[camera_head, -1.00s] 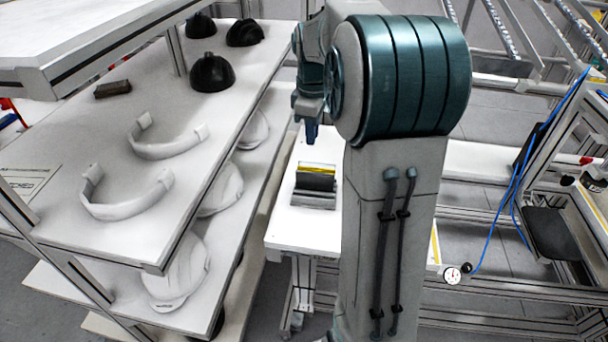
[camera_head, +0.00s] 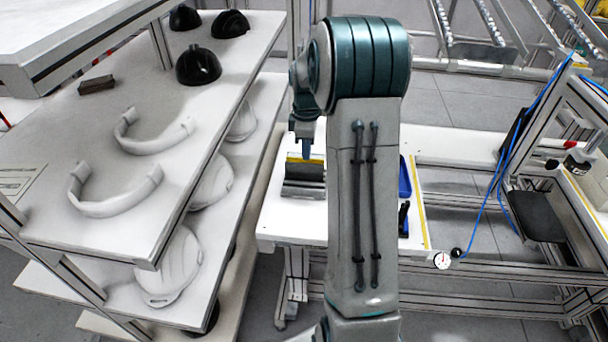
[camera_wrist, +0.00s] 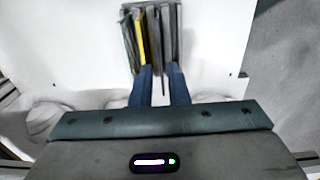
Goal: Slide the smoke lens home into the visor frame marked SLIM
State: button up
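A slotted rack (camera_head: 303,190) stands on the white table and holds several upright thin plates, one yellow (camera_wrist: 141,42) and others dark or grey. I cannot tell for sure which is the smoke lens; a dark grey plate (camera_wrist: 163,60) sits right of the yellow one. My gripper (camera_wrist: 162,78) points down at the rack, its two blue fingers apart on either side of a thin dark edge, with gaps showing. In the head view my gripper (camera_head: 306,152) is just above the rack. Two white curved bands, probably visor frames (camera_head: 118,207) (camera_head: 153,146), lie on the left shelf; no SLIM marking is readable.
Black domed shells (camera_head: 198,66) and a small dark block (camera_head: 96,85) are at the shelf's back. White helmet shells (camera_head: 172,268) sit on the shelf below. A blue tray (camera_head: 405,176) and a dial gauge (camera_head: 442,261) are right of my arm.

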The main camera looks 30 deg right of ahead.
aim_at(304, 163)
jog(key=f, duration=0.4)
jog(key=shift+w+a+f+p, duration=0.15)
jog(key=shift+a+p, duration=0.15)
jog(key=shift+p, duration=0.05)
grip_shut()
